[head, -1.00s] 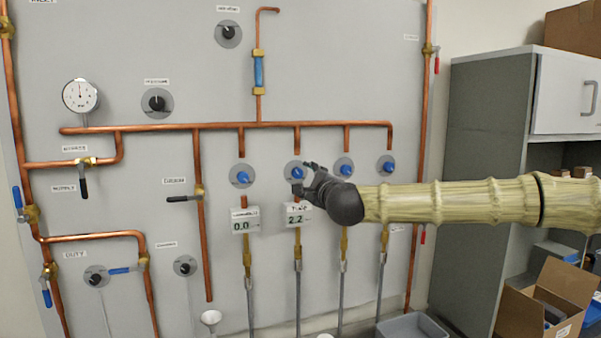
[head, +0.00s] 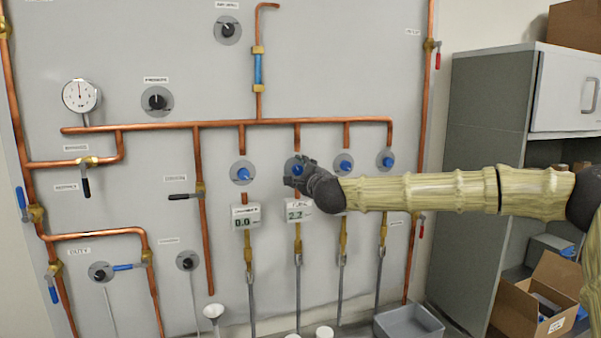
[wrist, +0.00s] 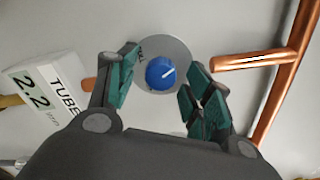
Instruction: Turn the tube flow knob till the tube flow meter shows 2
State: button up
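The tube flow knob is blue with a white pointer line (wrist: 160,73), on a round grey plate. In the head view the knob (head: 297,169) is partly hidden by my gripper (head: 293,178). In the wrist view my gripper (wrist: 163,70) is open, with one finger on each side of the knob and visible gaps between them and it. The white line points up and to the right in that view. The tube flow meter (head: 298,214) hangs below the knob and reads 2.2, clearer in the wrist view (wrist: 40,92).
Similar blue knobs stand on the left (head: 241,173) and right (head: 386,162). A neighbouring meter (head: 245,217) reads 0.0. A copper pipe (head: 225,125) runs above the knobs. A grey cabinet (head: 485,130) stands at the right.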

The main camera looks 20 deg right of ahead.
jog(key=c, duration=0.9)
jog(key=shift+f, duration=0.1)
jog(key=shift+f+b, duration=0.1)
jog(key=shift+b, duration=0.45)
jog(key=shift+f+m+b, duration=0.1)
jog(key=shift+m+b, duration=0.5)
jog(key=shift+b, duration=0.25)
jog(key=shift+m+b, duration=0.6)
jog(key=shift+b, duration=0.55)
jog(key=shift+r+m+b, duration=0.25)
jog(key=shift+m+b, duration=0.15)
jog(key=shift+b, duration=0.05)
jog(key=o, duration=1)
jog(key=shift+s, duration=0.1)
